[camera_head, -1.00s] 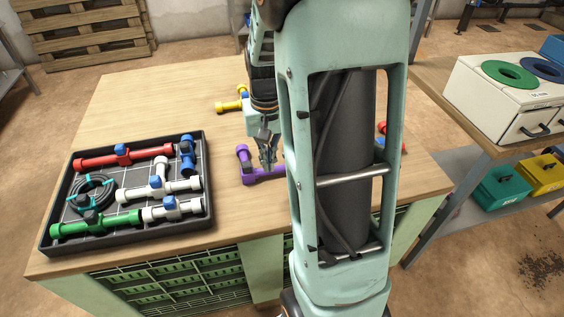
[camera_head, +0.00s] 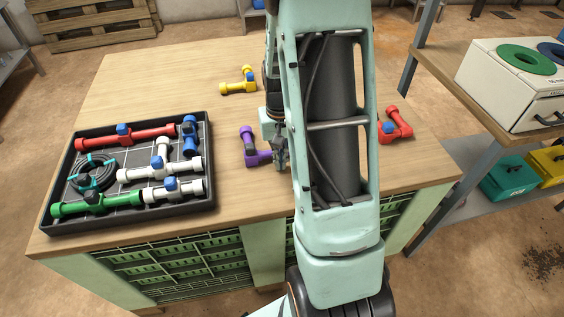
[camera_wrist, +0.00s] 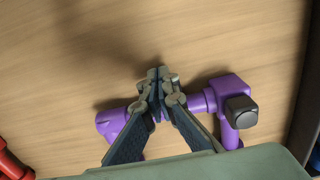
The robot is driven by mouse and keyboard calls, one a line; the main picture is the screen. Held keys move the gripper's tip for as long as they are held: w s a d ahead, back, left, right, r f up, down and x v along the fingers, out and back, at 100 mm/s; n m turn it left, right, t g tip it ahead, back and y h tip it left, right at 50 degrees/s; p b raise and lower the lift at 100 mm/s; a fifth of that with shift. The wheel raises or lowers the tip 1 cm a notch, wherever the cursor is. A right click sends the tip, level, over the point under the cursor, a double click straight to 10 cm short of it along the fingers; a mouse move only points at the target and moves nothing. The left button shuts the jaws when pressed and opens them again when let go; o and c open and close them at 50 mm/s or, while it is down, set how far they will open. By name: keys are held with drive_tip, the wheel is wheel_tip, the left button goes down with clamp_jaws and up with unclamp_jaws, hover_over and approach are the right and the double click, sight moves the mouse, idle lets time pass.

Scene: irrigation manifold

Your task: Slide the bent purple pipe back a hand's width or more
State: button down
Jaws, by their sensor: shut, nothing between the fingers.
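The bent purple pipe (camera_head: 250,148) lies on the wooden table just right of the black tray. In the wrist view the purple pipe (camera_wrist: 205,102) runs left to right, with its elbow and a dark end cap at the right. My gripper (camera_head: 281,160) is low beside the pipe's right part in the head view. In the wrist view my gripper (camera_wrist: 158,80) is shut and empty, its fingertips across the middle of the pipe and hiding that part. I cannot tell whether the fingers touch the pipe.
The black tray (camera_head: 130,222) holds several coloured pipes and a coiled hose. A yellow pipe (camera_head: 238,86) lies behind the purple one. A red pipe with a blue valve (camera_head: 398,128) lies at the right edge. The table's back left is clear.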

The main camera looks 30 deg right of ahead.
drive_tip(key=shift+w+d, duration=0.2)
drive_tip(key=shift+w, duration=0.45)
drive_tip(key=w+d, duration=0.1)
drive_tip(key=w, duration=0.3)
drive_tip(key=w+d+p, duration=0.1)
drive_tip(key=w, duration=0.3)
drive_tip(key=w+d, duration=0.1)
drive_tip(key=w, duration=0.3)
drive_tip(key=shift+d, duration=0.25)
drive_tip(key=shift+s, duration=0.15)
